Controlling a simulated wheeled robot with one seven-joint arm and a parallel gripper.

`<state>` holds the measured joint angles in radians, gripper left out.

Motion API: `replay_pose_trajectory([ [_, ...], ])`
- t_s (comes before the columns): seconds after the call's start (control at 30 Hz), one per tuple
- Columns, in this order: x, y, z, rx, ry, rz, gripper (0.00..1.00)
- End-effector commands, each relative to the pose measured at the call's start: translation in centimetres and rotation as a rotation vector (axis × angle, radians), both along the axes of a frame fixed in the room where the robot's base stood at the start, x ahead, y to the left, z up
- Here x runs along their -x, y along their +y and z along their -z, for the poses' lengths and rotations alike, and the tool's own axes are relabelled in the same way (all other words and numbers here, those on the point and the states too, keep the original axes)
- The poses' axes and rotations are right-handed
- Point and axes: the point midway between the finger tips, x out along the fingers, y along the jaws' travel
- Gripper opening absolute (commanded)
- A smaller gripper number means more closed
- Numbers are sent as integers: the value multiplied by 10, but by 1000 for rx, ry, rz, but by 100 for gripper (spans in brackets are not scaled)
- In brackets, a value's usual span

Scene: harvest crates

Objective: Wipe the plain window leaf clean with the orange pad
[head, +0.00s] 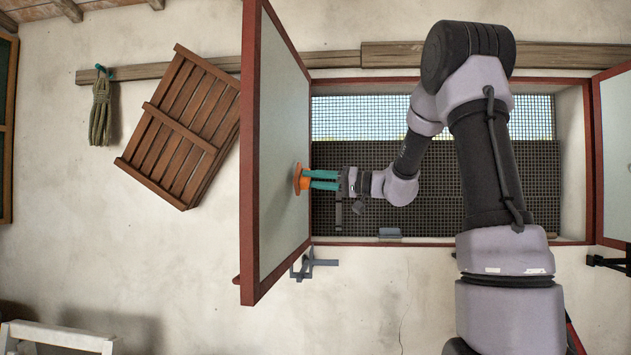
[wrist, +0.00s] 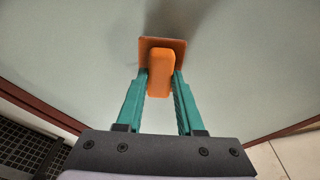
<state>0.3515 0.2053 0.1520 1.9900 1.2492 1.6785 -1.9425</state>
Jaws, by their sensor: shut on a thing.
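The window has two red-framed leaves. The left leaf (head: 275,110) stands swung out into the room, with a pale, plain pane. The right leaf (head: 615,140) shows only in part at the right edge. My gripper (head: 311,180) is shut on the orange pad (head: 299,180) and points left at the left leaf's pane. In the wrist view the teal fingers of my gripper (wrist: 161,88) hold the pad's orange block (wrist: 160,75), and its flat plate lies at or very near the pane (wrist: 80,50). I cannot tell for sure whether it touches. No clear dirt marks show on the pane; a soft shadow lies above the pad.
Behind my arm is the window opening with dark mesh (head: 340,160) and a sill holding a small grey object (head: 389,232). A metal bracket (head: 312,264) sits below the left leaf. A wooden slatted panel (head: 185,125) and a rope coil (head: 101,110) hang on the left wall.

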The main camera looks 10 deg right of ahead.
Motion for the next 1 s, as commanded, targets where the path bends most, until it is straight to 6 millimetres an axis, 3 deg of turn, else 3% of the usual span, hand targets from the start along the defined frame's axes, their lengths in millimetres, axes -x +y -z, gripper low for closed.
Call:
replay_pose_trajectory([
  [0.63, -6, 9, 0, 0, 0, 0, 0],
  [1.0, -34, -4, 0, 0, 0, 0, 0],
])
